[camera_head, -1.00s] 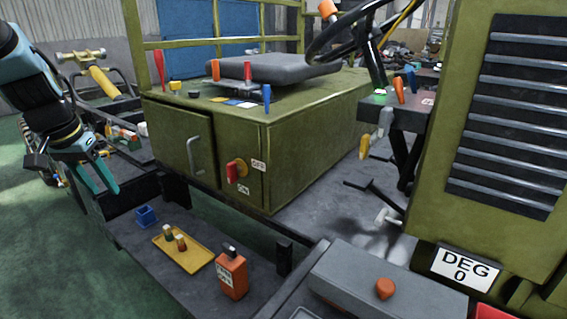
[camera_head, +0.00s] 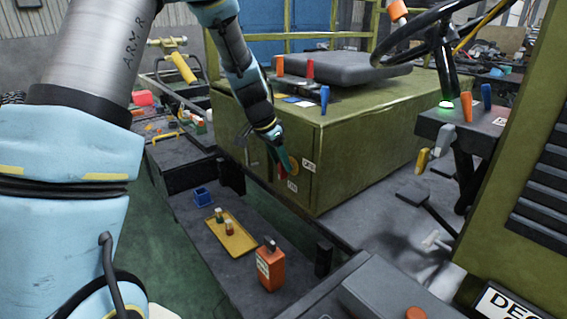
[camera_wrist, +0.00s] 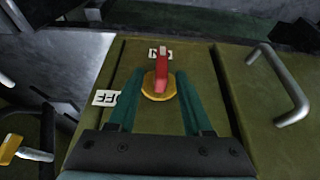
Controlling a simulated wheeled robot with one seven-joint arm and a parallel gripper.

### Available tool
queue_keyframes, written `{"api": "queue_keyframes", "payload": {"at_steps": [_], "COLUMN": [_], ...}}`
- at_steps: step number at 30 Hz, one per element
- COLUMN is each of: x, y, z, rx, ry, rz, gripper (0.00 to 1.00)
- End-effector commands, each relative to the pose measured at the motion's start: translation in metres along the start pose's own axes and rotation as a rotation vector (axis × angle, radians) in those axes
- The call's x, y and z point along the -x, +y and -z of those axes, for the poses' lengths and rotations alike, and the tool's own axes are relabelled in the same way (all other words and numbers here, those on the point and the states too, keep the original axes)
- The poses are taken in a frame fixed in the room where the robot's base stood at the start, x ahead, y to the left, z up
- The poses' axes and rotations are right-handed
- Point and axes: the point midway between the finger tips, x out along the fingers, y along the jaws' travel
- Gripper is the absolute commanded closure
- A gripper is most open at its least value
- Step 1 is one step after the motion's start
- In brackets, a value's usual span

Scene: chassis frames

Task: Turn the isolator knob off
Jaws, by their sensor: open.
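The red isolator knob (camera_wrist: 162,72) sits on a yellow round plate (camera_wrist: 158,90) on the green cabinet's face. Its handle points toward the ON label (camera_wrist: 161,52); the OFF label (camera_wrist: 105,98) is off to one side. In the wrist view my gripper (camera_wrist: 159,75) is open, with one teal finger on each side of the knob and gaps between. I cannot tell how far the fingertips are from the panel. In the head view my gripper (camera_head: 284,168) is in front of the knob and mostly hides it; the OFF label (camera_head: 308,165) shows beside it.
A silver door handle (camera_wrist: 290,95) stands out beside the knob panel. Below, a low dark shelf holds a yellow tray (camera_head: 240,242), a blue box (camera_head: 203,197) and an orange bottle (camera_head: 270,268). Levers (camera_head: 324,97) stand on the cabinet top.

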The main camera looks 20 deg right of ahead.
Motion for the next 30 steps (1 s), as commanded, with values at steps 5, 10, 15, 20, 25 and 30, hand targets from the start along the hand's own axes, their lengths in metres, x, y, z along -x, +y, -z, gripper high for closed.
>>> {"api": "queue_keyframes", "payload": {"at_steps": [5, 10, 15, 20, 25, 30], "x": [-0.017, -0.022, -0.022, -0.022, -0.022, -0.022], "y": [0.000, 0.000, 0.000, 0.000, 0.000, 0.000], "z": [0.001, 0.001, 0.001, 0.000, 0.000, 0.000], "rx": [0.000, 0.000, 0.000, 0.000, 0.000, 0.000], "ry": [0.000, 0.002, 0.002, 0.001, 0.001, 0.001], "rz": [0.000, 0.001, 0.001, 0.001, 0.001, 0.001], "gripper": [0.50, 0.50, 0.50, 0.66, 0.85, 1.00]}}
